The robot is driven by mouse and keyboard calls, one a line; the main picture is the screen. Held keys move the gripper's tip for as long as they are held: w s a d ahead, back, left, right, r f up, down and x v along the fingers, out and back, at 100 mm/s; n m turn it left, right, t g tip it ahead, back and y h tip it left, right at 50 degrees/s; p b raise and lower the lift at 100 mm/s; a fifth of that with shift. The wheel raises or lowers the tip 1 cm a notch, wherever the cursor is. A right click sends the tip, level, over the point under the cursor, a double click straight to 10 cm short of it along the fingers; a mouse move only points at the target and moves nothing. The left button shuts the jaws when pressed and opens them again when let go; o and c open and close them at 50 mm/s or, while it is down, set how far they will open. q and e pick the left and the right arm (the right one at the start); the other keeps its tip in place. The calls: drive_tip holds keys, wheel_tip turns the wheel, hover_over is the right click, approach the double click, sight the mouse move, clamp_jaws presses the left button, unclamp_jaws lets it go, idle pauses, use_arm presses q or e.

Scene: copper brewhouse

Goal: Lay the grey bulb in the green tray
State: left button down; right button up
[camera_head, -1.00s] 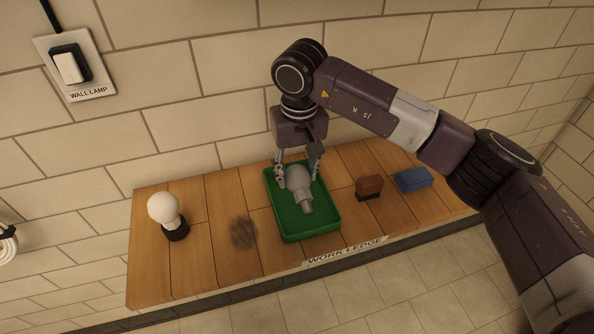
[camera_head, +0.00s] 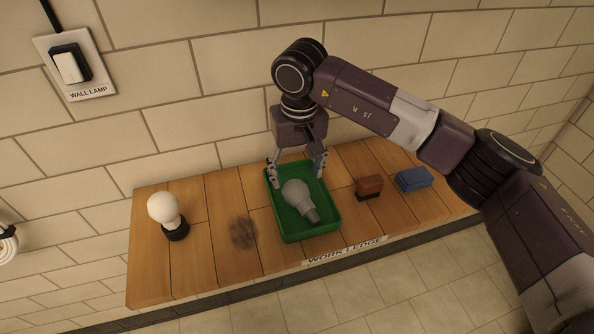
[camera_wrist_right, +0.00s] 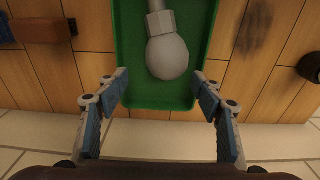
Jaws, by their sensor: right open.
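The grey bulb (camera_head: 298,197) lies on its side on the floor of the green tray (camera_head: 323,232), its base pointing toward the front right. My right gripper (camera_head: 297,176) is open over the wall-side end of the tray, with a finger on each side and nothing between them. In the right wrist view the bulb (camera_wrist_right: 168,56) lies in the tray (camera_wrist_right: 130,75), ahead of the spread fingertips (camera_wrist_right: 163,92) and apart from them. My left gripper is not in view.
A white bulb (camera_head: 163,207) stands in a black holder (camera_head: 176,230) at the ledge's left. A dark smudge (camera_head: 242,233) marks the wood. A brown brush-like block (camera_head: 369,186) and a blue block (camera_head: 413,179) lie right of the tray. A wall lamp switch (camera_head: 70,65) is upper left.

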drive_tip(key=shift+s+r+p, duration=0.15)
drive_tip(key=shift+r+p, duration=0.45)
drive_tip(key=shift+r, duration=0.9)
drive_tip(key=shift+r, duration=0.1)
